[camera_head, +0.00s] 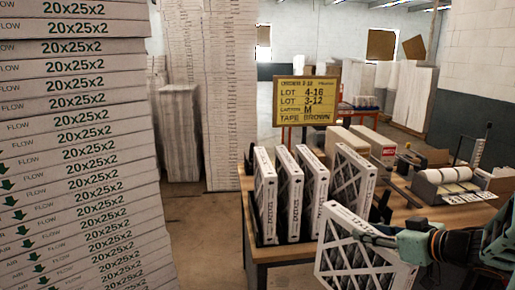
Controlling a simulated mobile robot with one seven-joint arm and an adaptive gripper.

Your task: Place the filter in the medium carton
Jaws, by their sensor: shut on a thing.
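My gripper (384,232) is at the lower right, shut on the upper right edge of a white-framed filter (350,258) with a dark lattice face. This filter is tilted and held in front of the table's near edge; its bottom is cut off by the picture. I cannot make out an open medium carton. A yellow sign (306,106) reads lots 4-16 and 3-12, carton M, tape brown.
Tall stacks of 20x25x2 boxes (80,150) fill the left side. White boxes (352,146) lie behind the standing filters. A tape dispenser with rolls (448,184) sits on the table at right. Bare floor (205,240) lies left of the table.

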